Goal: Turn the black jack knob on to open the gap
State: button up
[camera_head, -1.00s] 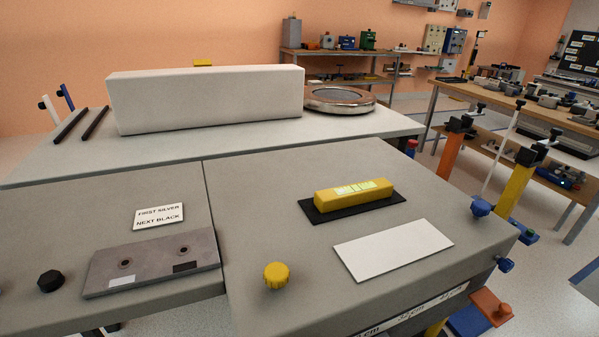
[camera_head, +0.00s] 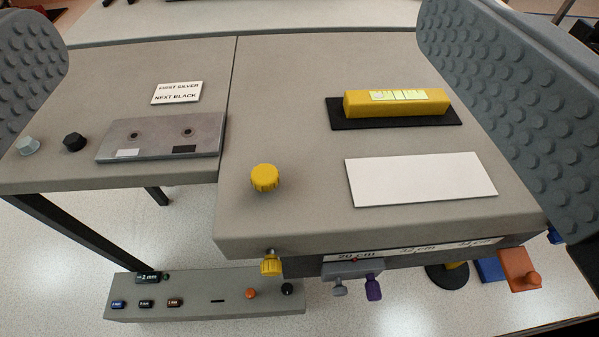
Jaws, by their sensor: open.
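A black knob (camera_head: 75,142) stands on the left grey tabletop, next to a silver-grey knob (camera_head: 28,146). A grey metal plate (camera_head: 160,137) with two holes, one white and one black label, lies to their right. A sign (camera_head: 177,92) behind it reads "FIRST SILVER NEXT BLACK". A narrow dark seam (camera_head: 229,95) runs between the left and right tabletops. My gripper (camera_head: 243,65) is open and empty, its dimpled grey pads at the left and right edges. The pads are above the tables and apart from the knobs.
The right tabletop holds a yellow knob (camera_head: 265,178), a yellow level (camera_head: 397,102) on a black pad and a white plate (camera_head: 420,179). Below its front edge are a yellow knob (camera_head: 271,264) and a purple knob (camera_head: 373,288). A low grey panel (camera_head: 205,303) with small knobs stands below.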

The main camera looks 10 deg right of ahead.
aim_at(287, 288)
jog(key=k+l+u, duration=0.45)
jog(key=k+l, duration=0.3)
jog(key=l, duration=0.2)
jog(key=k+l+u, duration=0.5)
jog(key=k+l, duration=0.2)
jog(key=k, duration=0.2)
jog(key=j+z, duration=0.2)
jog(key=j, duration=0.15)
jog(key=k+j+z, duration=0.2)
jog(key=j, duration=0.15)
jog(key=i, duration=0.1)
